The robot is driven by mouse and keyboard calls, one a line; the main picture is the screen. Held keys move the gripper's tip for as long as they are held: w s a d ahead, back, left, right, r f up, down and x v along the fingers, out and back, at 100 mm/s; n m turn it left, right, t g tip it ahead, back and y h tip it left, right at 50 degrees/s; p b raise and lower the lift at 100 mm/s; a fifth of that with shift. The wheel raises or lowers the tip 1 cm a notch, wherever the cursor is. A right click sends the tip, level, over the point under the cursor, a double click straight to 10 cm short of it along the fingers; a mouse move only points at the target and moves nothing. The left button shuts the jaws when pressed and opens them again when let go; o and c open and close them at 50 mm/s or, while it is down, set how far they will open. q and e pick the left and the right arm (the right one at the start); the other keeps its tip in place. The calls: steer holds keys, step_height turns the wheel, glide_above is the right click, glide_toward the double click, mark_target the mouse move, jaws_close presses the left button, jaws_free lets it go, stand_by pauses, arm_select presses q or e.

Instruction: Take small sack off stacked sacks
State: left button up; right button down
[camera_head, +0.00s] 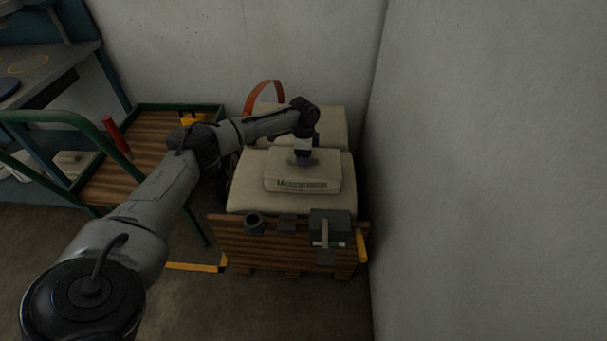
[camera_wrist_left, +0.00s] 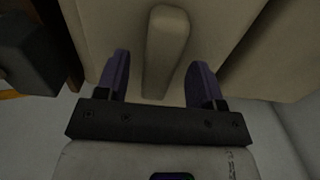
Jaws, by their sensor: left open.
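The small sack (camera_head: 303,182) is pale with dark print on its front and lies flat on the stacked sacks (camera_head: 290,203). My left gripper (camera_head: 303,161) points down at the top of the small sack. In the left wrist view its two purple fingers (camera_wrist_left: 160,78) are apart. A raised pale ridge (camera_wrist_left: 165,45) on the sack lies between them, with gaps on both sides. Whether the fingertips touch the sack cannot be told. My right gripper is not in view.
The sacks rest on a wooden pallet-like base with a wooden front board (camera_head: 280,240) carrying dark fittings. An orange-red hoop (camera_head: 262,90) stands behind. A green-framed cart (camera_head: 130,175) stands left, and a bare wall (camera_head: 490,170) rises close on the right.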

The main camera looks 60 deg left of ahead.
arm_select(q)
steer(key=shift+f, duration=0.7)
jaws_close()
stand_by(0.3)
steer(key=shift+r, duration=0.2)
